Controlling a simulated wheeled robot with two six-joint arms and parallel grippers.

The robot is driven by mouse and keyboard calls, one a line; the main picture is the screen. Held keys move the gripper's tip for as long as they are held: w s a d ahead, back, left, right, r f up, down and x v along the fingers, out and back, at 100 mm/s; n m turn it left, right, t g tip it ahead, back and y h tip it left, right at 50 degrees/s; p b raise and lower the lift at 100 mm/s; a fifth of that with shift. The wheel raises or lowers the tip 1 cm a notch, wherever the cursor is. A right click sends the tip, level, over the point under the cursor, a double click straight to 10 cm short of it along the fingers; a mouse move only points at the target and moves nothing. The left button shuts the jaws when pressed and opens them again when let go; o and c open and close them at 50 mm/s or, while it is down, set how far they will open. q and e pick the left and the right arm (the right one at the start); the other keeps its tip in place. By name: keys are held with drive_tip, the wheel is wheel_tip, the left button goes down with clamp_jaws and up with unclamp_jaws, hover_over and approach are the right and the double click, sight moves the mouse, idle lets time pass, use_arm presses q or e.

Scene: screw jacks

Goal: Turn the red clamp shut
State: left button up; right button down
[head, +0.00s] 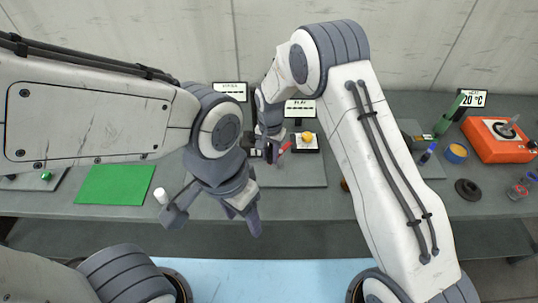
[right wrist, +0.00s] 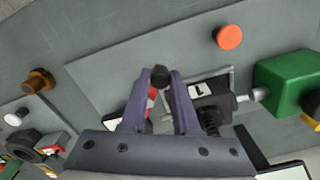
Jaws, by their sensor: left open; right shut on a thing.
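The red clamp (head: 285,148) shows in the head view as a small red bar on the grey bench plate, mostly hidden by my right gripper. My right gripper (head: 274,152) reaches down to it from above. In the right wrist view, the fingers (right wrist: 156,98) of this gripper are shut around a narrow red part of the clamp (right wrist: 151,101), with a dark knob (right wrist: 160,76) at its tip. How far the clamp is turned cannot be told. My left gripper (head: 212,220) is open and empty, in front of the bench's left part.
A black device (right wrist: 212,101) and a green block (right wrist: 287,84) stand close to the right gripper. A scale with a yellow piece (head: 307,137) is right of the clamp. A white cylinder (head: 160,195) stands near the left gripper. The green mat (head: 115,185) is bare.

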drive_tip(key=d+n+b, duration=0.4)
drive_tip(key=d+n, duration=0.3)
drive_tip(key=n, duration=0.9)
drive_tip(key=shift+w+n, duration=0.3)
drive_tip(key=shift+n, duration=0.1)
drive_tip(key=shift+d, duration=0.1)
drive_tip(key=shift+r, duration=0.1)
drive_tip(key=c, duration=0.7)
unclamp_jaws()
drive_tip(key=shift+o, duration=0.2)
drive_tip(key=shift+b, duration=0.3)
wheel_tip(320, 180, up, 10)
drive_tip(key=b, duration=0.2)
drive_tip(key=shift+r, duration=0.2)
